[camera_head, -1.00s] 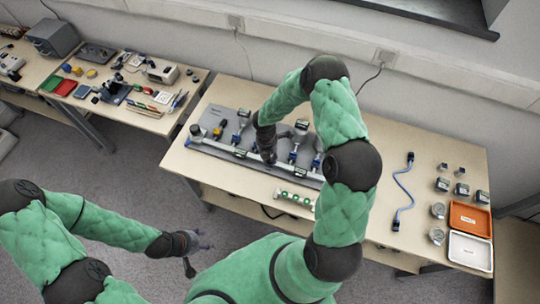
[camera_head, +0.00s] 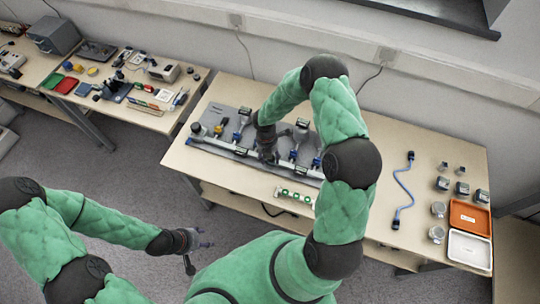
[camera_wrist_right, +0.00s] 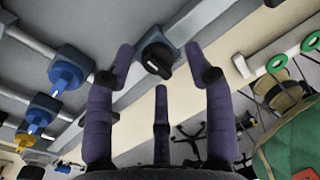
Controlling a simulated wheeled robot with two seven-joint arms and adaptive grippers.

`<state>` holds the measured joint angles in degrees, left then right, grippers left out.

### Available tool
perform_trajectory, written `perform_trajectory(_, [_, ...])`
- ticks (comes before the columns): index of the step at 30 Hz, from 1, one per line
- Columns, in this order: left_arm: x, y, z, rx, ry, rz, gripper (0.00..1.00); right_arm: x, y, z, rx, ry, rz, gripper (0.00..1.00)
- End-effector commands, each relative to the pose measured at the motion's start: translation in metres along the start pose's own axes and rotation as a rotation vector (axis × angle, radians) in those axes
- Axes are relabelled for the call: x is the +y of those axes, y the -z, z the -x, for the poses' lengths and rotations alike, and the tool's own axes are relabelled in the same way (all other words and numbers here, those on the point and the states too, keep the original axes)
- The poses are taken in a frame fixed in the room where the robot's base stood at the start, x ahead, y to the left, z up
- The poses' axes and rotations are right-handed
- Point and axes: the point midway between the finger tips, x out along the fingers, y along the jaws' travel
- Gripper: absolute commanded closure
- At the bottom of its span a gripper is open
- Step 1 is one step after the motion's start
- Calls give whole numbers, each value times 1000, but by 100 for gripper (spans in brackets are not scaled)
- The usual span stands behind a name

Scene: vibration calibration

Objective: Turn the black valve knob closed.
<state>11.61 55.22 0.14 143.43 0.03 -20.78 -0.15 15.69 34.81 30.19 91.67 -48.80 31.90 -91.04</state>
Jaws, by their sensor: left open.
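The black valve knob (camera_wrist_right: 157,58) shows in the right wrist view, mounted on a light pipe. My right gripper (camera_wrist_right: 160,62) has its purple fingers spread around the knob, with gaps visible between the side fingers and the knob. In the head view my right gripper (camera_head: 268,154) is over the middle of the pipe rig (camera_head: 235,150), and the knob is hidden behind it. I cannot tell whether any finger touches the knob. My left gripper (camera_head: 192,242) is open and empty, over the floor in front of the table.
Blue valves (camera_wrist_right: 68,72) and a yellow valve (camera_wrist_right: 25,140) sit on the rig beside the knob. A strip with green rings (camera_head: 294,196) lies in front. A blue cable (camera_head: 402,190), metal weights, an orange tray (camera_head: 470,203) and a white tray (camera_head: 469,268) are at right.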

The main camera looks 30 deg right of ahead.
Motion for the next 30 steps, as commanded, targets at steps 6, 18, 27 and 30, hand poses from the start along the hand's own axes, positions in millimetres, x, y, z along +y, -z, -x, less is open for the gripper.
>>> perform_trajectory(6, [0, 0, 0, 0, 0, 0, 46, 0, -2, 4, -3, -1, -2, 46])
perform_trajectory(18, [0, 0, 0, 0, 0, 0, 46, 1, -2, 70, -4, -3, -1, 46])
perform_trajectory(27, [0, 0, 0, 0, 0, 0, 46, 1, 0, 113, -2, -2, 0, 46])
perform_trajectory(30, [0, 0, 0, 0, 0, 0, 46, 1, 0, 118, -1, 0, 0, 46])
